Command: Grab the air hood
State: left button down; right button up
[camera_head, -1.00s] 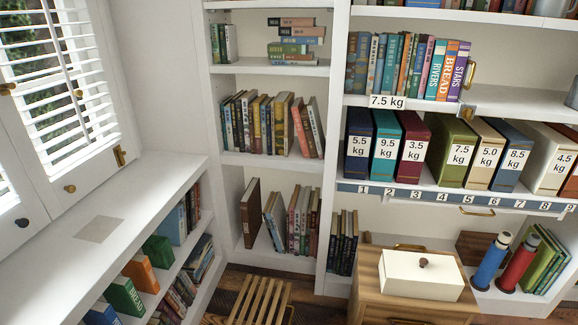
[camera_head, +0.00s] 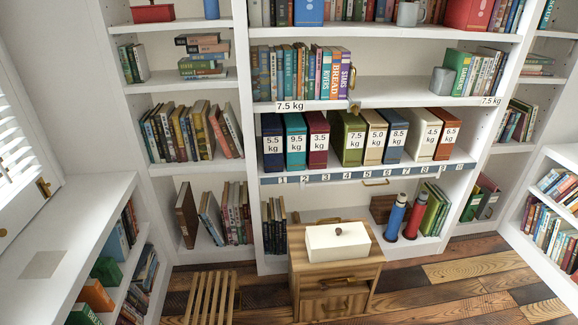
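I see nothing that I can identify as an air hood. A white lidded box (camera_head: 338,246) with a dark knob stands on a small wooden cabinet (camera_head: 334,285) in front of the shelves. A blue bottle (camera_head: 395,218) and a red bottle (camera_head: 415,217) stand to its right on the lowest shelf. Neither of my grippers shows in the head view.
A white bookcase (camera_head: 387,100) spans the back, with weight-labelled boxes (camera_head: 350,135) on its middle shelf. A white ledge (camera_head: 60,245) runs along the left. A slatted wooden stool (camera_head: 212,298) stands beside the cabinet. Plank floor (camera_head: 460,275) is clear at the right.

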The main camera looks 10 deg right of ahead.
aim_at(341, 241)
jog(key=i+l+z, duration=0.15)
jog(key=i+l, duration=1.35)
